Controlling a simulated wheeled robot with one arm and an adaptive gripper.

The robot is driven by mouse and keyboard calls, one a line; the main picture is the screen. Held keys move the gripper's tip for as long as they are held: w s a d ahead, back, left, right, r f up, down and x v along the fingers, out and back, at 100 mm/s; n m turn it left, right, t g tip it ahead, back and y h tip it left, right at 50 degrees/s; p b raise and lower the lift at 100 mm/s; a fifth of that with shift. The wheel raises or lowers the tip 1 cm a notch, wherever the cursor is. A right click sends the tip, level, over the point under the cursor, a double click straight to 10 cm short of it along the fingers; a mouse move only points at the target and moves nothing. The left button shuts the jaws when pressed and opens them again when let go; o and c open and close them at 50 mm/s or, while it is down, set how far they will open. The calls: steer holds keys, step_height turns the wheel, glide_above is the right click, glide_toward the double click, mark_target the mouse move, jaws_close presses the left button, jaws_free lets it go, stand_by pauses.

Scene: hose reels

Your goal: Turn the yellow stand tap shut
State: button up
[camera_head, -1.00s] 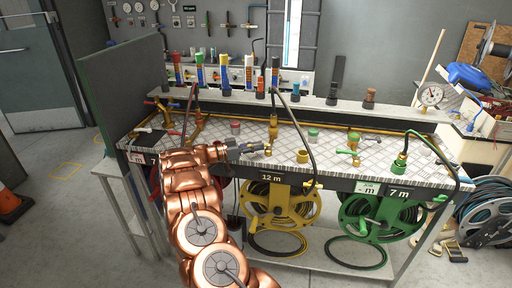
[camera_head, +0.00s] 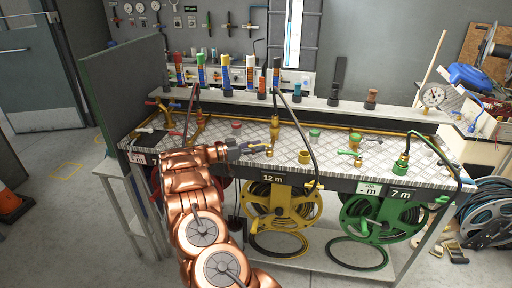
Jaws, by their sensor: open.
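The yellow stand (camera_head: 274,128) is upright on the checker-plate bench top, with a dark hose near it. Its small yellow tap (camera_head: 269,152) is low at the stand's front, partly covered by my gripper's fingers. My gripper (camera_head: 260,148) reaches in from the left at the tap, its fingers open around or beside it. I cannot tell from here whether they touch it. The tap's exact handle angle is too small to make out.
A loose yellow cap (camera_head: 304,157) stands right of the tap. A green stand (camera_head: 355,140) and green hose fitting (camera_head: 401,164) are further right. Red-handled pipework (camera_head: 160,105) is at the left. The yellow hose reel (camera_head: 282,207) hangs below the bench front. A rail of coloured fittings runs behind.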

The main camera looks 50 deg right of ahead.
steer(key=v, duration=1.2)
steer(key=shift+c, duration=0.2)
